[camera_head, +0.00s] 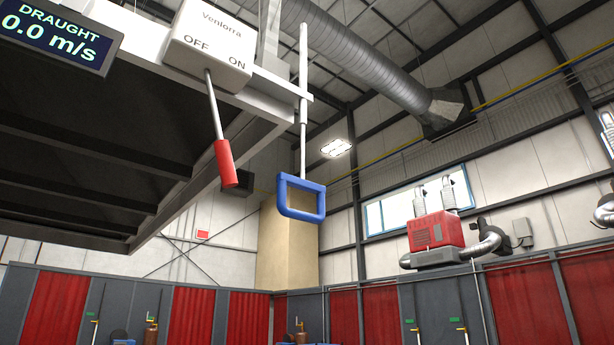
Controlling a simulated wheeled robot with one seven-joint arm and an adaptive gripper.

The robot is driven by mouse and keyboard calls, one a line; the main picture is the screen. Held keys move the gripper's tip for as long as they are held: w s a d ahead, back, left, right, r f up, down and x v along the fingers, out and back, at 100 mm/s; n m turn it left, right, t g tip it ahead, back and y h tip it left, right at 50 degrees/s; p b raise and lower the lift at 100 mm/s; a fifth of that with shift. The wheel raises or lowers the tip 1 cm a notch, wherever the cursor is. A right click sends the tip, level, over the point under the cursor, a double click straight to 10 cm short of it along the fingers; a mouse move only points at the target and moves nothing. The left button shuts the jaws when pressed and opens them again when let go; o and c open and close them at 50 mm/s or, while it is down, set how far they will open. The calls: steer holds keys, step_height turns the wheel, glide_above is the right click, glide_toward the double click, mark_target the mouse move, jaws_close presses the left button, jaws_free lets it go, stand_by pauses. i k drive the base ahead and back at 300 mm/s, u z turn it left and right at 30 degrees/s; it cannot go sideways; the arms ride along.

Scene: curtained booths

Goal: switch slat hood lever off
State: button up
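The lever is a white rod with a red grip (225,164), hanging from the underside of a white box (212,45) at the upper left. The box is marked "Venlorra", with OFF at the left and ON at the right. The lever slants down and to the right, its grip toward the ON side. The slat hood (80,140) is a dark canopy with slats at the left, its pale edge running beside the box. My gripper is not in view, and nothing is seen touching the lever.
A blue rectangular pull handle (301,199) hangs on a white rod just right of the lever. A display (55,35) reads DRAUGHT 0.0 m/s. Red-curtained booths (190,315) line the bottom. A red machine (435,232) stands at the right. Open air surrounds the grip.

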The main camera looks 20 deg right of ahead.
mark_target(224, 159)
steer(key=u, duration=1.2)
steer(key=k, duration=0.4)
steer(key=z, duration=0.8)
steer(key=k, duration=1.05)
steer(key=u, duration=0.2)
steer(key=i, duration=0.45)
